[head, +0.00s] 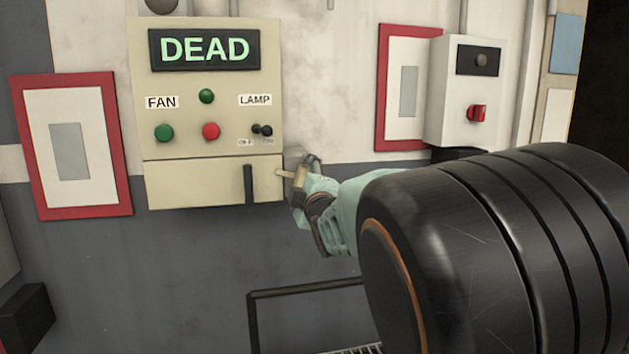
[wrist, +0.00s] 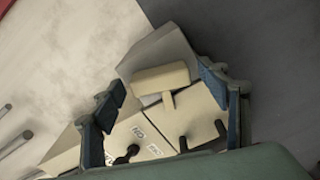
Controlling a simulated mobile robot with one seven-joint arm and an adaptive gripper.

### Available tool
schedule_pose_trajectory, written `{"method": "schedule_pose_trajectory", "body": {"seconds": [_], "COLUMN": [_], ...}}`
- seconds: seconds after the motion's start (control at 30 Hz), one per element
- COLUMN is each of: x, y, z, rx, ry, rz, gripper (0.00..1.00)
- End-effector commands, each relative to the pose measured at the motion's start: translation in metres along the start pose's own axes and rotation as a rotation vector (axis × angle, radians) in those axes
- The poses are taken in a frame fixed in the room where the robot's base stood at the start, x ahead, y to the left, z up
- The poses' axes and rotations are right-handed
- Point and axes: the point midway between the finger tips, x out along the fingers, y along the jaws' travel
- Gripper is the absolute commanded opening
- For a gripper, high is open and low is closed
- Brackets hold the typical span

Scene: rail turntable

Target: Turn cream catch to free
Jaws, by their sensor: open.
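The cream catch (head: 284,173) is a small bar at the right edge of the cream control box (head: 165,186), beside its lower cover. In the wrist view the catch (wrist: 160,78) is a T shape, a wide block on a short stem, in front of a grey plate. My gripper (head: 300,178) is at the box's right side, close to the catch. In the wrist view its two fingers stand apart, one on each side of the catch, with gaps showing. The gripper (wrist: 160,84) holds nothing. Its fingertips are partly hidden in the head view.
The box has a lit DEAD display (head: 205,49), a lamp toggle (head: 262,130), a green button (head: 164,132), a red button (head: 211,131) and a black cover handle (head: 249,184). A white box with a red knob (head: 477,113) is to the right. A dark rail (head: 300,289) runs below.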

Motion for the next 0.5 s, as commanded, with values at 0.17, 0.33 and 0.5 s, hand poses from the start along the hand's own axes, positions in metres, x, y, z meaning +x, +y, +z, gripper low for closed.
{"method": "schedule_pose_trajectory", "body": {"seconds": [0.17,0.33,0.5], "x": [0.0027,0.0025,0.0024], "y": [0.0002,0.0001,0.0], "z": [-0.0002,-0.0003,-0.0003], "rx": [0.001,0.001,0.001], "ry": [0.001,0.001,0.001], "rz": [0.0,0.0,0.0], "gripper": [0.68,0.68,0.49]}}
